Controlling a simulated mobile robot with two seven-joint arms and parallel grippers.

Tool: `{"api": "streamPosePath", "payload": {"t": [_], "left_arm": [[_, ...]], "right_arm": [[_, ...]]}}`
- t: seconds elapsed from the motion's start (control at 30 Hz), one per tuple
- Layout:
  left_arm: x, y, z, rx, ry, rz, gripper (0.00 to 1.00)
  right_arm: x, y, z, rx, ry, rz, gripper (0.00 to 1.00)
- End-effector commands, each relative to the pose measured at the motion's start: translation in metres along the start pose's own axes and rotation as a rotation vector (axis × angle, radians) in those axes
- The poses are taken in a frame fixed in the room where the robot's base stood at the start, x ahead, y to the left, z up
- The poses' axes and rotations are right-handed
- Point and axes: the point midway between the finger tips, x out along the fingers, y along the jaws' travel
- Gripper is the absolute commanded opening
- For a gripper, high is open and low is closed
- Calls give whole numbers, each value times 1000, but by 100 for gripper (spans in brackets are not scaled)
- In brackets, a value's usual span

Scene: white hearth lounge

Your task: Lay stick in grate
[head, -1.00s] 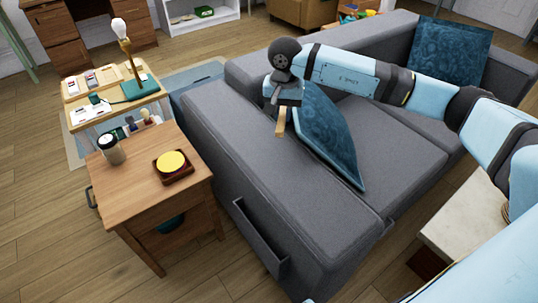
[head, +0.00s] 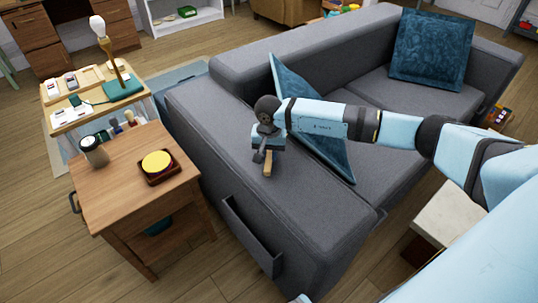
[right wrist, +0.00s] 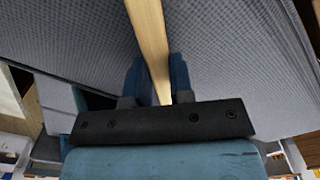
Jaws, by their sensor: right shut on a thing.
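My right gripper (head: 266,153) is shut on a pale wooden stick (head: 268,167), over the grey sofa's near arm. In the head view only a short end of the stick shows below the jaws. In the right wrist view the stick (right wrist: 149,38) runs up from between the two blue fingers (right wrist: 158,75) and out of the top edge, with grey sofa fabric behind it. I cannot tell how far above the fabric it is. No grate is in view. My left gripper is not in view.
The grey sofa (head: 230,140) fills the middle, with a blue cushion (head: 335,150) beside my right arm. A wooden side table (head: 120,190) with a jar (head: 94,151) and a yellow-topped item (head: 157,162) stands left. A lamp table (head: 60,123) is behind. Floor is free at front left.

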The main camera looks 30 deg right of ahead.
Motion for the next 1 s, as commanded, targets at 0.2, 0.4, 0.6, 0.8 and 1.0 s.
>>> {"api": "streamPosePath", "payload": {"t": [0.2,0.4,0.6,0.8,1.0], "left_arm": [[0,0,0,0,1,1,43],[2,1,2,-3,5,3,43],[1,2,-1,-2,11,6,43],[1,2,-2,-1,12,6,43],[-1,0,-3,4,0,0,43]], "right_arm": [[4,0,0,-1,1,-1,0],[8,0,0,0,1,-1,0],[7,0,0,0,1,0,47],[6,0,0,0,1,0,47],[-14,0,-1,0,4,-2,47]]}}
